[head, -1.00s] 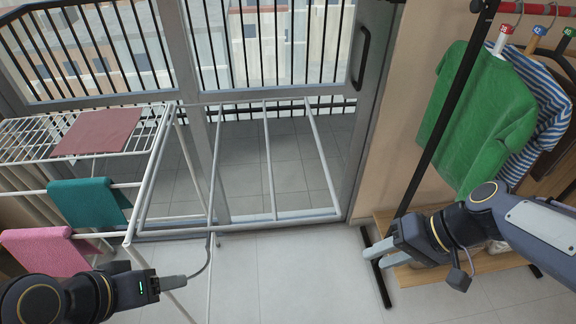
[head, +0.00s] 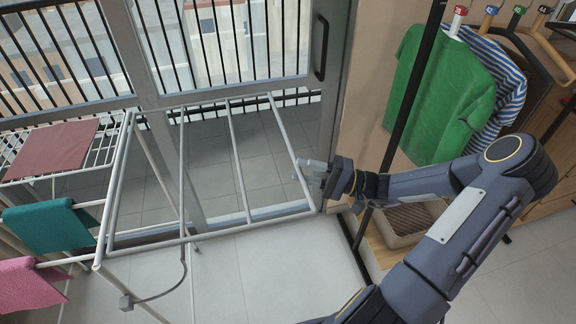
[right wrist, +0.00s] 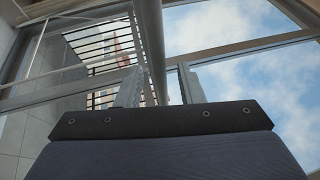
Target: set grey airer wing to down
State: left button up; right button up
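The grey airer (head: 112,200) stands at the left. Its wing (head: 236,160), a frame of light grey bars, sticks out roughly level to the right. My right gripper (head: 304,170) is at the wing's outer end bar, near its middle. In the right wrist view, a bar (right wrist: 151,45) passes between the two fingers of the right gripper (right wrist: 160,88). The fingers stand apart with a gap beside the bar. My left gripper is out of view.
Red (head: 52,148), teal (head: 48,225) and pink (head: 28,285) cloths lie on the airer. A glass door (head: 322,60) is behind. A clothes rack (head: 412,90) with a green top (head: 440,95) stands at the right. The floor (head: 250,275) in front of the wing is clear.

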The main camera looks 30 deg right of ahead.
jog(key=x, duration=0.3)
jog(key=shift+w+a, duration=0.15)
jog(key=shift+a, duration=0.15)
grip_shut()
